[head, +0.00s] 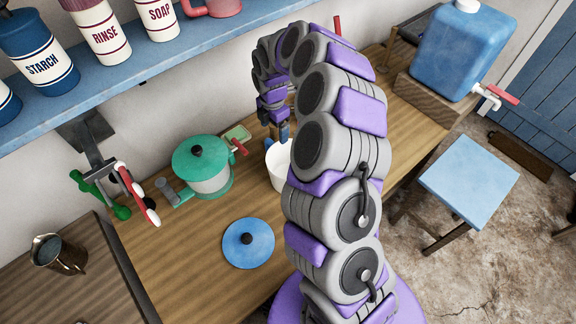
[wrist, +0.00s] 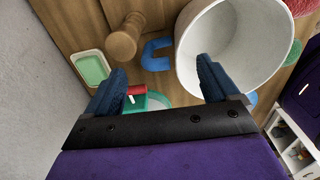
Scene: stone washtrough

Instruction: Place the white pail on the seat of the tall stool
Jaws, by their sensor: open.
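The white pail (head: 279,172) stands on the wooden counter, partly hidden behind my arm in the head view. In the wrist view the pail (wrist: 255,50) shows its open mouth and pale inside at upper right. My gripper (head: 279,128) is just above the pail, fingers pointing down. In the wrist view my gripper (wrist: 160,70) is open and empty; the right finger overlaps the pail's opening and the left finger is outside it. I cannot tell whether a finger touches the rim. The stool (head: 468,180) has a square blue seat, bare, and stands on the floor at right.
A green-lidded pot (head: 203,165) and a blue lid (head: 247,243) are on the counter left of the pail. A blue water tank (head: 462,50) with a tap stands at back right, near the stool. A shelf (head: 190,45) with canisters runs along the wall.

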